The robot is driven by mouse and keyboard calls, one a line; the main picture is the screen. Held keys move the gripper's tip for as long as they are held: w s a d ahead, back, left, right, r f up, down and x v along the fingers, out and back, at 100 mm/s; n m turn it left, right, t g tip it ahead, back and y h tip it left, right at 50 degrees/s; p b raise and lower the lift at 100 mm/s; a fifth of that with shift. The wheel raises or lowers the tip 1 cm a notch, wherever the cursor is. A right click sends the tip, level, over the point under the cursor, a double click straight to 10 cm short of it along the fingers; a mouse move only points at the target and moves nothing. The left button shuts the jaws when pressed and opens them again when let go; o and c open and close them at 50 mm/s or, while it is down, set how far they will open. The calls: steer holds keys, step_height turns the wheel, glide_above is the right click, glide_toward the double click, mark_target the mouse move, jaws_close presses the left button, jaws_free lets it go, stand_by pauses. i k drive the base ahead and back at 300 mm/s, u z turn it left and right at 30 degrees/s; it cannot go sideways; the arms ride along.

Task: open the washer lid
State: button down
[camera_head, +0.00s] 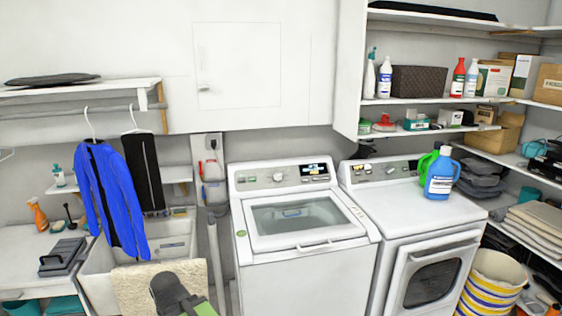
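The white top-loading washer (305,285) stands in the middle, with its control panel at the back. Its lid (297,215) has a glass window, lies flat and looks shut. A handle lip (315,246) runs along the lid's front edge. A dark grey and green part, apparently of my arm, shows at the bottom, left of the washer and apart from the lid. Its dark end may be my gripper (168,288). No fingers can be made out there, and I see nothing held.
A front-loading machine (430,270) stands to the right, with blue and green bottles (440,175) on top. A sink (100,270) and a hanging blue jacket (108,200) are to the left. A striped basket (492,283) is at lower right. Space above the lid is clear.

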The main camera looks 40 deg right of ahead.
mark_target(353, 229)
steer(key=u, duration=0.15)
steer(key=i, duration=1.65)
steer(key=z, duration=0.45)
